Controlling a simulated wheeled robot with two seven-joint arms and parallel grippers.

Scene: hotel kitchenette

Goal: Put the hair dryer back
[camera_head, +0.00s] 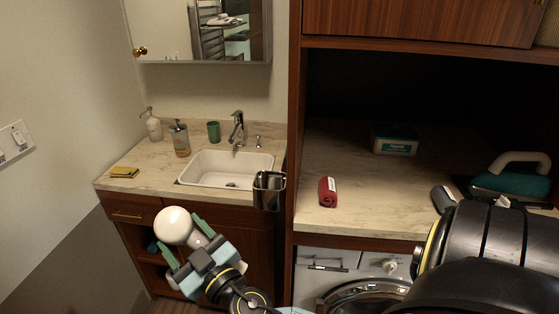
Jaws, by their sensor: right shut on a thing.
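My right gripper (183,238), with teal fingers, is low in front of the sink cabinet at the lower left. It is shut on a white rounded thing, which looks like the hair dryer (173,224). Only its smooth round part shows past the fingers, and the gripper hides the rest. A dark, shiny open-topped holder (269,190) is at the counter's right end, beside the wooden divider. It is up and to the right of the gripper, apart from it, and no dryer shows in it. My left gripper is not in view.
The counter (145,165) has a sink (228,168), faucet (237,128), soap bottles, a green cup (214,131) and a yellow sponge (124,172). The right niche holds a red roll (327,191), teal-and-white box (395,140) and iron (512,180), above a washer (365,297).

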